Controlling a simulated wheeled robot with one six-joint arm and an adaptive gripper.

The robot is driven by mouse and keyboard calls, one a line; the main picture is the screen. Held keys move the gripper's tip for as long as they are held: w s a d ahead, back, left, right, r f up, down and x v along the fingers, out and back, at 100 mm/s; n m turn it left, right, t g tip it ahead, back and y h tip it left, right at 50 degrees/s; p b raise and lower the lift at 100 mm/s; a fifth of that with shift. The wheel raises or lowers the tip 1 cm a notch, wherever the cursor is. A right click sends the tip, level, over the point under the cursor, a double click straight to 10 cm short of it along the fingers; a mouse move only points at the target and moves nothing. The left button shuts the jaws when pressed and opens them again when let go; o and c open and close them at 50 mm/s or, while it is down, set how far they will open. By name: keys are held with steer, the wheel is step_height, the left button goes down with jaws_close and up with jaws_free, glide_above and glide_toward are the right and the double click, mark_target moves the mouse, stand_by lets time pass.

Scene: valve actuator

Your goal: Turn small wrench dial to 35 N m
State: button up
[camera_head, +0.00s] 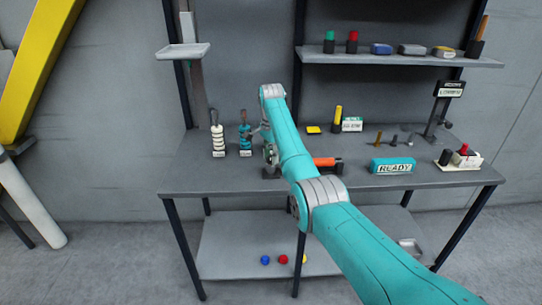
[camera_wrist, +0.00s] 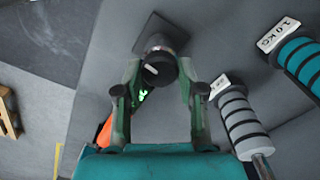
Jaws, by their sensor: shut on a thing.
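The small wrench lies on the bench top; its orange handle (camera_head: 324,161) shows in the head view to the right of my forearm. Part of an orange handle (camera_wrist: 104,133) also shows in the wrist view, left of my gripper. In the wrist view a dark round dial (camera_wrist: 157,58) with a pale pointer mark sits between my fingertips. My gripper (camera_wrist: 160,72) is shut on this dial, one green finger on each side. Small green lit characters (camera_wrist: 143,95) glow just below it, too small to read. The dial's scale is not readable. In the head view my arm largely hides the dial.
A white-ringed weight stack (camera_head: 218,139) and a teal one (camera_head: 245,138) stand left of my wrist. A teal READY block (camera_head: 392,166) stands on the bench's right. Small posts and a yellow-handled tool (camera_head: 338,118) stand behind. A shelf (camera_head: 400,59) hangs above.

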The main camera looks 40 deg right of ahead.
steer(key=m, duration=0.4)
steer(key=shift+m, duration=2.8)
steer(key=o, duration=1.2)
steer(key=shift+c, duration=0.2)
step_height(320, 180, up, 8)
steer(key=shift+f, duration=0.25)
